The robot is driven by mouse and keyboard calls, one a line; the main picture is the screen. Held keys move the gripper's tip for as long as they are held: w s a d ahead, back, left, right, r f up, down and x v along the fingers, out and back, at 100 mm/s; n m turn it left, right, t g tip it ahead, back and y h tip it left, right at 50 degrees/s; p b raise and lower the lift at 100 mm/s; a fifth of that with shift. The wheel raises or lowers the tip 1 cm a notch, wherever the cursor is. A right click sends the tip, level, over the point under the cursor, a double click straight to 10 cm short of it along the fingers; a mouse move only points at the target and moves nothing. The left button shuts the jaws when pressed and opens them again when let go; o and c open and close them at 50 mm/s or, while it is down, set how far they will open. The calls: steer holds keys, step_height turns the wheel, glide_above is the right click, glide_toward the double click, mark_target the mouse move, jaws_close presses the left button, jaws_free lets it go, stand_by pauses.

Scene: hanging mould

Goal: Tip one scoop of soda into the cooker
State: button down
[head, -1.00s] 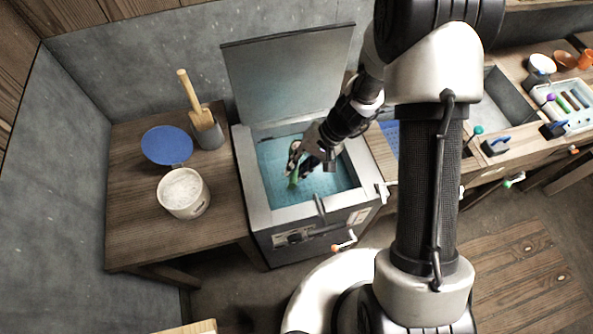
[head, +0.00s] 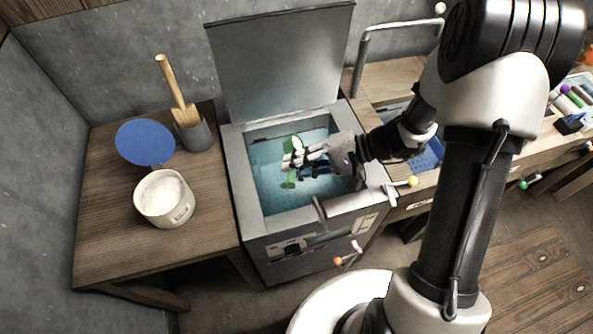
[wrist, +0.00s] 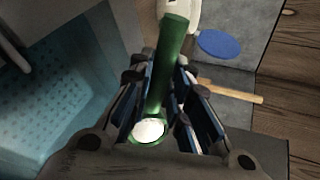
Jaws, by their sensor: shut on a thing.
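The cooker (head: 240,185) is a grey metal box with its lid (head: 275,65) raised and pale blue liquid in its basin. My gripper (head: 292,162) reaches in from the right, over the basin. It is shut on a green scoop (wrist: 170,60), whose green parts show on both sides of the fingers in the head view. In the wrist view the scoop's round bowl (wrist: 148,130) shows white powder in it, between the fingers. The white tub of soda (head: 165,212) stands open on the left table, with white powder inside.
A blue round lid (head: 145,142) lies behind the tub. A grey pot (head: 195,135) with a wooden-handled paddle stands beside it. The cooker's raised lid and rim bound the space around my gripper. A bench with a blue tray (head: 428,155) adjoins at the right.

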steer(key=shift+s+d+f+m+t+y+b, duration=0.1)
steer(key=shift+f+m+t+y+b, duration=0.15)
steer(key=shift+t+y+b, duration=0.7)
steer(key=shift+d+f+m+t+y+b, duration=0.2)
steer(key=shift+y+b, duration=0.25)
steer(key=shift+y, duration=1.1)
steer(key=shift+a, duration=0.1)
step_height(320, 180, up, 2)
steer(key=g+h+p, duration=0.1)
steer(key=h+p, duration=0.3)
steer(key=p, duration=0.3)
steer(key=n+g+h+p, duration=0.1)
steer(key=h+p, duration=0.4)
steer(key=p, duration=0.2)
steer(key=n+g+h+p, duration=0.1)
steer(key=g+h+p, duration=0.1)
steer(key=h+p, duration=0.2)
steer(key=shift+r+p, duration=0.2)
steer(key=shift+p, duration=1.3)
steer(key=shift+h+p, duration=0.5)
steer(key=shift+p, duration=0.5)
